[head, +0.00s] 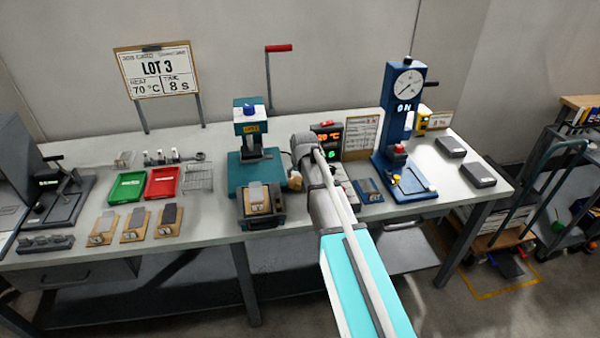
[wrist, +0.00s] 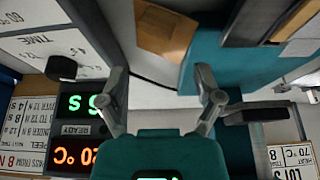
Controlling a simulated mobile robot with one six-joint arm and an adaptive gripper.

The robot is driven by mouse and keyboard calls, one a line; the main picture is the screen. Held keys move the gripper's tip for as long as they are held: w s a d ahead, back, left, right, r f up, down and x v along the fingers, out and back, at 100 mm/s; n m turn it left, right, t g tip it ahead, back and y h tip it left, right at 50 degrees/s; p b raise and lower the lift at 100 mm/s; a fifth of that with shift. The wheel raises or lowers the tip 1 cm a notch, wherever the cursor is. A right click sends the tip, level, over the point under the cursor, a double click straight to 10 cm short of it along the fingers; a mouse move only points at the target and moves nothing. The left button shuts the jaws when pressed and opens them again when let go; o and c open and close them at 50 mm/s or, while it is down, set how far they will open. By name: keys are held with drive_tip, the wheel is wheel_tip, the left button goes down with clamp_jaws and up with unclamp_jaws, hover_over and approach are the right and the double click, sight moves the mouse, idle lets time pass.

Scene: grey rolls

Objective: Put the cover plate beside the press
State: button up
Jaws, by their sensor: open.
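Two dark grey flat slabs, one behind (head: 450,147) and one in front (head: 478,175), lie on the bench at the right. I cannot tell whether either is the cover plate. The blue press (head: 397,125) with a round gauge stands left of them. A smaller teal press (head: 250,135) with a red-handled lever stands left of centre. My gripper (wrist: 160,92) is open and empty, fingers wide apart, in the wrist view. In the head view my arm hides the fingertips, between the teal press and the display unit (head: 327,137). A brown block (wrist: 165,30) shows beyond the fingers.
A dark fixture (head: 262,207) with a light plate on it stands at the front edge. Green (head: 127,187) and red (head: 162,183) trays and several small wooden-based pieces lie at left. A LOT 3 sign (head: 157,75) stands behind. A cart (head: 560,200) stands at right.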

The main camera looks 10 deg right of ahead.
drive_tip(key=p+v, duration=0.7)
drive_tip(key=v, duration=0.2)
drive_tip(key=shift+p, duration=0.35)
idle(0.7)
drive_tip(key=s+f+g, duration=0.1)
drive_tip(key=s+g, duration=0.3)
drive_tip(key=s, duration=2)
drive_tip(key=shift+s+d+g, duration=0.2)
drive_tip(key=shift+s+g, duration=0.1)
drive_tip(key=shift+f, duration=0.15)
drive_tip(key=shift+c, duration=0.2)
drive_tip(key=shift+w, duration=0.3)
drive_tip(key=c, duration=0.3)
drive_tip(key=w+n, duration=0.5)
drive_tip(key=w, duration=0.4)
drive_tip(key=w+r+n+p, duration=0.1)
drive_tip(key=w+n, duration=0.5)
drive_tip(key=w, duration=0.3)
drive_tip(key=w+n, duration=0.5)
drive_tip(key=w, duration=0.4)
drive_tip(key=shift+w+a+r+p, duration=0.2)
drive_tip(key=shift+a+r+p, duration=0.05)
drive_tip(key=shift+r+p, duration=0.1)
drive_tip(key=shift+c, duration=0.2)
